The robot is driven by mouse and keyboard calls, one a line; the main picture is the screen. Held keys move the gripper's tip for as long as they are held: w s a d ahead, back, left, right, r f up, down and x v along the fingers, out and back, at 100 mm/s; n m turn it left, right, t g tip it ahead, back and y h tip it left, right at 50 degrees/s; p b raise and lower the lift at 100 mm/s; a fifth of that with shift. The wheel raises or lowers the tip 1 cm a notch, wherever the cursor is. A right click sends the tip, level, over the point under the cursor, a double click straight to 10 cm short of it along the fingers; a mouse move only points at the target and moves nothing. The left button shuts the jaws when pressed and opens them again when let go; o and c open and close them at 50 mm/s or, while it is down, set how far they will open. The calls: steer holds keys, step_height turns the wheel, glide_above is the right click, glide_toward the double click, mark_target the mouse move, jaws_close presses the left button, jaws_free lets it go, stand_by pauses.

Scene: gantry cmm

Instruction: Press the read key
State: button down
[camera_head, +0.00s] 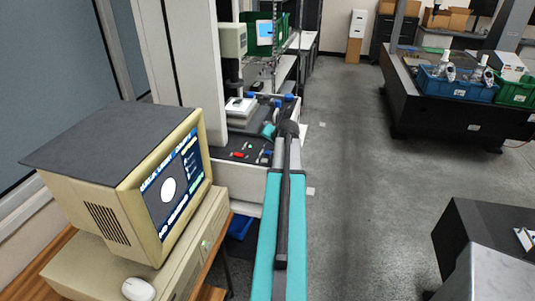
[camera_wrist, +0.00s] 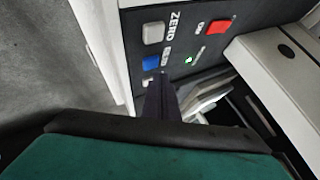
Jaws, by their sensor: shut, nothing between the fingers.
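In the wrist view a dark panel (camera_wrist: 185,22) carries a grey key (camera_wrist: 153,32) by the word ZERO, a red key (camera_wrist: 218,27) and a blue key (camera_wrist: 151,62). The small labels by the blue and red keys are too blurred to read surely, so I cannot tell which is the read key. My gripper (camera_wrist: 160,88) is shut and empty, its tips just below the blue key in the picture; I cannot tell whether they touch the panel. In the head view my gripper is not clearly seen beyond my arm.
A small green light (camera_wrist: 188,60) shows on the panel. A pale box edge (camera_wrist: 285,75) lies right of it. In the head view a beige monitor (camera_head: 118,185) stands at left, with a white mouse (camera_head: 138,289).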

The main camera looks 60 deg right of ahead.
mark_target(269, 153)
steer(key=shift+f, duration=0.15)
stand_by(0.5)
steer(key=shift+w+f+b, duration=0.1)
steer(key=shift+f+b, duration=0.15)
steer(key=shift+b, duration=0.1)
steer(key=shift+f+b, duration=0.3)
steer(key=shift+f, duration=0.1)
stand_by(0.9)
steer(key=shift+r, duration=0.1)
stand_by(0.3)
steer(key=shift+r+p, duration=0.35)
steer(key=shift+r, duration=0.35)
steer(key=shift+r, duration=0.1)
steer(key=shift+r+p, duration=1.2)
steer(key=shift+r, duration=1.25)
